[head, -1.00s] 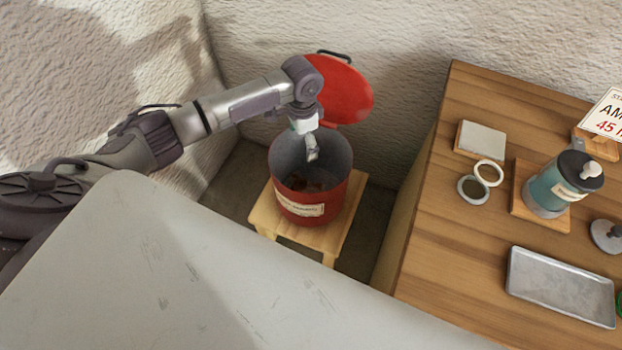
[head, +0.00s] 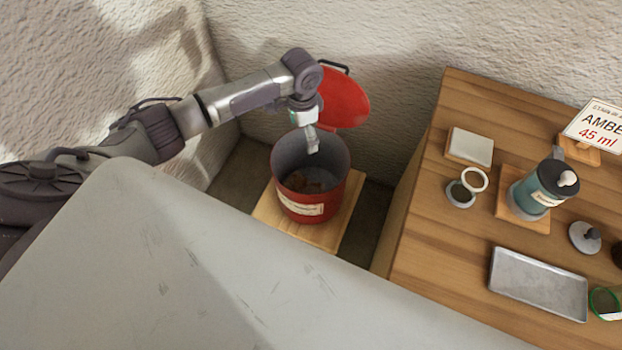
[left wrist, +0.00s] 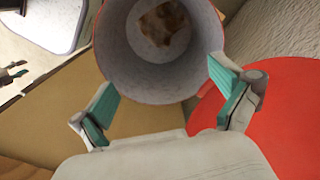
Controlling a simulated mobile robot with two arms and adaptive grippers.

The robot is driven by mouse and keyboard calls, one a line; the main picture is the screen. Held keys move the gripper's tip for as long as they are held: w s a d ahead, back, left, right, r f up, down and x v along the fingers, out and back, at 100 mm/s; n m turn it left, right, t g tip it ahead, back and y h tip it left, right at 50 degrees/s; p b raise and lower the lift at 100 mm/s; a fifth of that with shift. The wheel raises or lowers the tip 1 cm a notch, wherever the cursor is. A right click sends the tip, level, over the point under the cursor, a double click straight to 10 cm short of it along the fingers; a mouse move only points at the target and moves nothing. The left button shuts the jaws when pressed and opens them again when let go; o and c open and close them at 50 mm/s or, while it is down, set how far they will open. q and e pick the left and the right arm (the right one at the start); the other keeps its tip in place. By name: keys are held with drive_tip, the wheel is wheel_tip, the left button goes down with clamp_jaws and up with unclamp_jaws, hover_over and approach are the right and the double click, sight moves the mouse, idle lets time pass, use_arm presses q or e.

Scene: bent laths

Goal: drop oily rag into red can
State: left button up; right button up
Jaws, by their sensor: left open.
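The red can (head: 311,206) stands upright on a small wooden stool, with its red lid (head: 343,98) tipped open at the back. A crumpled brown rag (head: 302,183) lies on the bottom inside the can. It also shows in the left wrist view (left wrist: 164,25), down in the can's grey interior. My left gripper (head: 312,146) is above the can's opening, pointing down. In the left wrist view its green-padded fingers (left wrist: 160,98) are spread wide with nothing between them.
The wooden stool (head: 325,237) sits on the floor between the walls and a wooden bench (head: 440,215). A large pale grey surface (head: 170,260) fills the foreground.

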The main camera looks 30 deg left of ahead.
use_arm(q)
wheel_tip(320, 180, up, 12)
idle(0.4)
drive_tip(key=shift+f, duration=0.1)
